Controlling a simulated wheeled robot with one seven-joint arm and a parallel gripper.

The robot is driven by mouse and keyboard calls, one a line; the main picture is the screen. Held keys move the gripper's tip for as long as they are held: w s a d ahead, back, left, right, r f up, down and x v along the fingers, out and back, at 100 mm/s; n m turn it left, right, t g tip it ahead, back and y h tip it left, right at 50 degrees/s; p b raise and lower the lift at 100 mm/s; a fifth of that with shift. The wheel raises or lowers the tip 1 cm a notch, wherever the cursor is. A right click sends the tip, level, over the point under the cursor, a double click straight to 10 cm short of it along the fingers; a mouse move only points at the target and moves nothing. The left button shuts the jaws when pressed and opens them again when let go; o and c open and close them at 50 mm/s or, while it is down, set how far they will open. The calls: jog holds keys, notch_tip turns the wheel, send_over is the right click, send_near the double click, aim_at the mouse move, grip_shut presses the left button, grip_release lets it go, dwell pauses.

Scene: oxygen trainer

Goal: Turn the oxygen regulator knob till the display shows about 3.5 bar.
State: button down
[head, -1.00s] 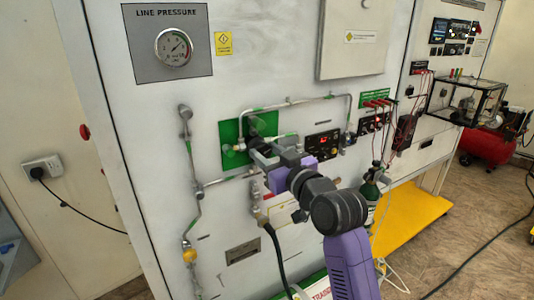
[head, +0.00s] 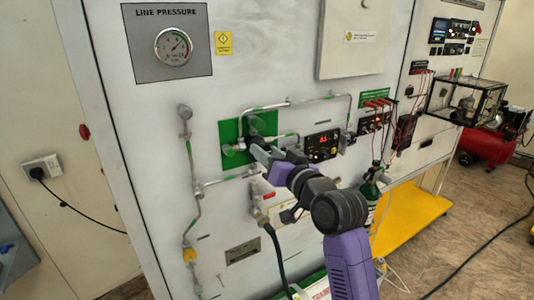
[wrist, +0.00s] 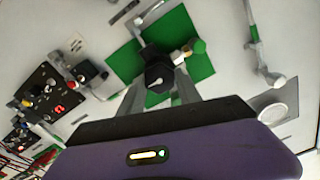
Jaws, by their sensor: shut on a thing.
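The black regulator knob (wrist: 157,76) sits in front of a green square plate (wrist: 203,63) on the panel, and a white pointer mark shows on its face in the wrist view. My gripper (wrist: 160,88) is shut on the knob, with one finger on each side. In the head view, my gripper (head: 260,146) covers most of the knob against the green plate (head: 230,133). A display with red digits (head: 323,139) is on a black module to the right of the knob. The digits are too small to read surely. It also shows in the wrist view (wrist: 59,110).
Metal pipes (head: 290,103) run around the plate and down the panel's left side. A line pressure gauge (head: 173,46) is at upper left. Red and black leads (head: 376,104) plug in at right. A green gas cylinder (head: 370,190) stands below, near a yellow platform (head: 410,215).

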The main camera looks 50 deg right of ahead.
jog(key=shift+d+f+m, duration=0.1)
jog(key=shift+f+m, duration=0.05)
jog(key=shift+m, duration=4.15)
jog(key=c, duration=0.8)
grip_release()
jog(key=shift+c, duration=0.2)
jog(key=b+v, duration=0.2)
jog(key=v, duration=0.6)
